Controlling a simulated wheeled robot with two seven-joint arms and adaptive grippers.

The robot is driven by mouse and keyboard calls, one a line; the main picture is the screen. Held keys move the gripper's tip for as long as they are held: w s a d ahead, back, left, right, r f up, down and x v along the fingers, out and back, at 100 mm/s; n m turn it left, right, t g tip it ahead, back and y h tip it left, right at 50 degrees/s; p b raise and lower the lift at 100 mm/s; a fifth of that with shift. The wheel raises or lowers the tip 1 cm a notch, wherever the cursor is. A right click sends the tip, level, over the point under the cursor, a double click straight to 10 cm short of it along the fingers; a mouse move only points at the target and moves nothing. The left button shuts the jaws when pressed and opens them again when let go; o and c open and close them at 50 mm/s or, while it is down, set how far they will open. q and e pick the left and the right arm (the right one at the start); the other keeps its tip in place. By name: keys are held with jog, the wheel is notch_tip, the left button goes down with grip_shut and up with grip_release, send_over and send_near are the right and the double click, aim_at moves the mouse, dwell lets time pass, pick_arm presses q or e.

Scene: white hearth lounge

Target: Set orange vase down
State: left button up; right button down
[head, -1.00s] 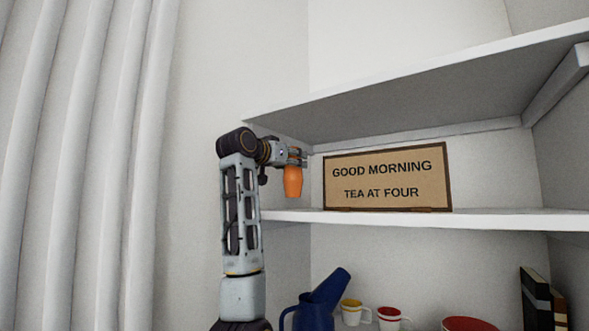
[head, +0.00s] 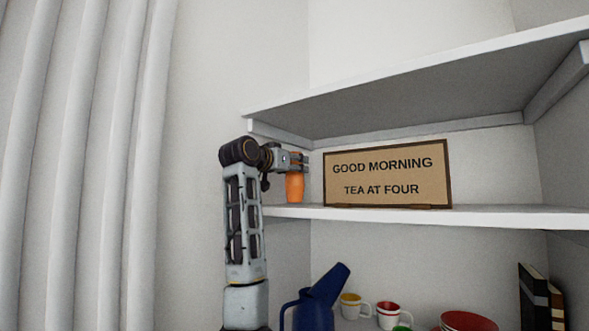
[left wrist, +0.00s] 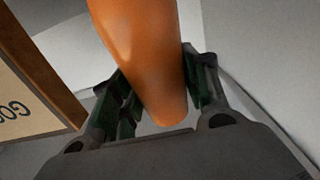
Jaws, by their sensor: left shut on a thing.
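The orange vase (head: 295,188) is upright at the left end of the middle shelf (head: 400,214), left of the framed sign. My left gripper (head: 297,162) is shut on the vase near its top. The vase's base looks level with the shelf's surface; I cannot tell whether it touches. In the left wrist view the vase (left wrist: 145,60) lies between the two fingers of the gripper (left wrist: 160,90). My right gripper is not in view.
A framed sign (head: 388,175) reading "GOOD MORNING TEA AT FOUR" stands close to the right of the vase. Another shelf (head: 420,90) is overhead. Below are a blue watering can (head: 315,305), a yellow cup (head: 350,305), a red cup (head: 388,315), a red bowl (head: 467,321) and books (head: 535,300).

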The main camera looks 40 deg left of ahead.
pick_arm(q)
jog(key=shift+f, duration=0.45)
jog(key=shift+f, duration=0.15)
jog(key=o, duration=1.2)
jog(key=s+b, duration=0.1)
jog(key=s, duration=0.3)
jog(key=s+d+b, duration=0.1)
jog(key=s, duration=0.3)
jog(key=s+b, duration=0.1)
jog(key=s, duration=0.3)
jog(key=shift+d+b, duration=0.25)
jog(key=shift+b, duration=0.15)
